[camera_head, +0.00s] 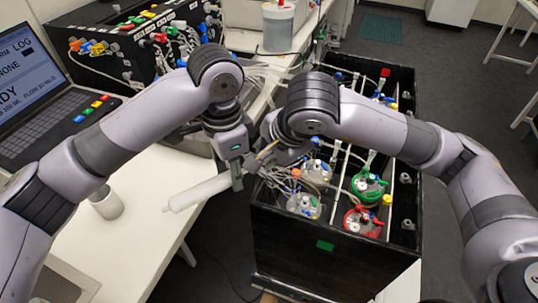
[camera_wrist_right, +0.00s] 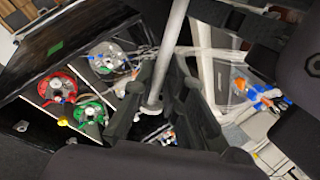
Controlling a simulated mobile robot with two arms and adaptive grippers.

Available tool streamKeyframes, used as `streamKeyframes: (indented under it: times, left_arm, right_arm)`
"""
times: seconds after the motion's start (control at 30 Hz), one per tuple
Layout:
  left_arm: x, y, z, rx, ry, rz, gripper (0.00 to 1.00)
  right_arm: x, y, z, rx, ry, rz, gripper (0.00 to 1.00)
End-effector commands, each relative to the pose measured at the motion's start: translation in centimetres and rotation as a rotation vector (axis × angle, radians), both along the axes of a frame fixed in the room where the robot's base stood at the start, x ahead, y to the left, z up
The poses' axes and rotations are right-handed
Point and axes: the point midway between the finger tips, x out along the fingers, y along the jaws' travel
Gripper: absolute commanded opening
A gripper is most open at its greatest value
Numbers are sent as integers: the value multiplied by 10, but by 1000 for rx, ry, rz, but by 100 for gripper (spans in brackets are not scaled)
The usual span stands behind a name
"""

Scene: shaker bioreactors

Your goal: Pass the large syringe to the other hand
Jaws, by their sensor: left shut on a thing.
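The large syringe (camera_head: 197,194) has a long white barrel, tilted in the head view with its tip toward the lower left. My left gripper (camera_head: 237,180) is shut on it near the barrel's right end. My right gripper (camera_head: 264,160) is close by on the right, at the syringe's plunger side. In the right wrist view, a pale rod of the syringe (camera_wrist_right: 169,55) runs down between the fingers of my right gripper (camera_wrist_right: 160,95). These fingers are apart, with space beside the rod. The syringe's far end is partly hidden by the grippers in the head view.
A black crate (camera_head: 325,255) with several tubed bioreactor vessels, including a green-lidded (camera_head: 368,186) and a red-lidded one (camera_head: 362,221), lies below and right. A black control box (camera_head: 100,60) stands behind.

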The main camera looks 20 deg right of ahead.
Motion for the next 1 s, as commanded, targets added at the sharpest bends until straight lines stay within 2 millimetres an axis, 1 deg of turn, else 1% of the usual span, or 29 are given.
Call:
streamKeyframes:
  times: [0.03, 0.13, 0.4, 0.43, 0.77, 1.0]
  left_arm:
    - [0, 0, 0, 0, 1, -1, 0]
    - [0, 0, 0, 1, 1, -1, 0]
    - [-1, 0, 0, 1, 2, -3, 0]
    - [-1, 0, -1, 1, 2, -3, 29]
    - [0, 0, 0, 1, 1, -1, 51]
    - [0, 0, 0, 0, 1, -1, 51]
  right_arm:
    - [0, 0, 0, 1, -2, 0, 6]
    - [0, 0, 1, 1, -2, 0, 0]
    - [1, 0, 1, 2, -4, 0, 0]
    - [1, 0, 1, 2, -4, 0, 0]
    - [0, 0, 1, 1, -2, 0, 0]
    - [0, 0, 0, 1, -2, 0, 0]
